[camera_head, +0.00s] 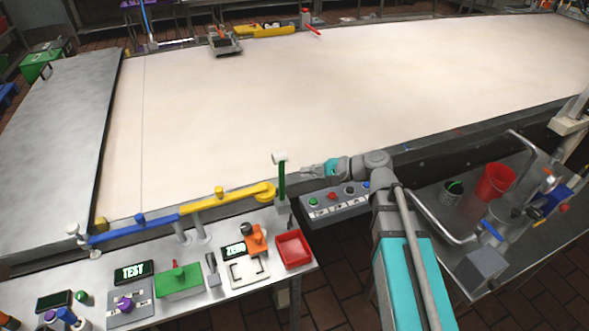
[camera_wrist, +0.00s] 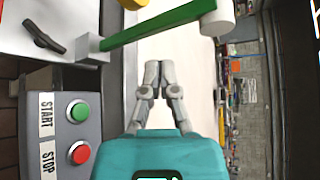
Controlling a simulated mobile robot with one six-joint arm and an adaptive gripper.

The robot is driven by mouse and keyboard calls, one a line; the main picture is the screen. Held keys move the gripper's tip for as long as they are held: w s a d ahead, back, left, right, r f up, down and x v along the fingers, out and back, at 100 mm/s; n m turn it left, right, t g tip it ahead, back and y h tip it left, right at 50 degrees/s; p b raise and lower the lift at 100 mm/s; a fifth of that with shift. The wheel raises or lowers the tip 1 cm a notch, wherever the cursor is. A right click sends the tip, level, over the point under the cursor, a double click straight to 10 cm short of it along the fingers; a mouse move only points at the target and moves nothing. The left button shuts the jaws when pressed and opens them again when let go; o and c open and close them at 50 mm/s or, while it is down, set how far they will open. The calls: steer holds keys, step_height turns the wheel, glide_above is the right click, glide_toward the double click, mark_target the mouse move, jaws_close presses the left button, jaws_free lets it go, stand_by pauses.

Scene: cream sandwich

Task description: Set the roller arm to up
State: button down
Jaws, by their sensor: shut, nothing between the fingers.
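The green roller arm (camera_head: 282,181) stands nearly upright at the belt's near edge, with a white roller (camera_head: 279,158) at its top and a grey block at its foot. In the wrist view the green arm (camera_wrist: 155,30) runs across the top, its white roller (camera_wrist: 217,22) at the right end and its grey foot (camera_wrist: 91,47) at the left. My gripper (camera_head: 304,171) is just right of the arm in the head view. In the wrist view my gripper (camera_wrist: 159,66) has its fingers together and empty, with a visible gap to the arm.
A grey button box (camera_head: 335,201) with START and STOP buttons sits below my gripper. A red tray (camera_head: 292,249) and an orange-handled device (camera_head: 257,239) stand on the left bench. A yellow bar (camera_head: 235,196) lies left of the roller arm. The wide cream belt (camera_head: 330,100) is mostly clear.

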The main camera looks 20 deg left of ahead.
steer(key=shift+d, duration=2.15)
steer(key=shift+f, duration=0.15)
steer(key=s+d+f+n+h, duration=0.1)
steer(key=d+f+h, duration=0.3)
steer(key=d, duration=0.5)
steer(key=s+d+f+n+h, duration=0.1)
steer(key=d+f+h, duration=0.3)
steer(key=d, duration=0.5)
steer(key=s+d+f+n+h, duration=0.2)
steer(key=d+f+h, duration=0.3)
steer(key=d, duration=0.4)
steer(key=shift+s+d+t+h, duration=0.25)
steer(key=shift+s+t+h, duration=0.1)
steer(key=shift+h, duration=0.45)
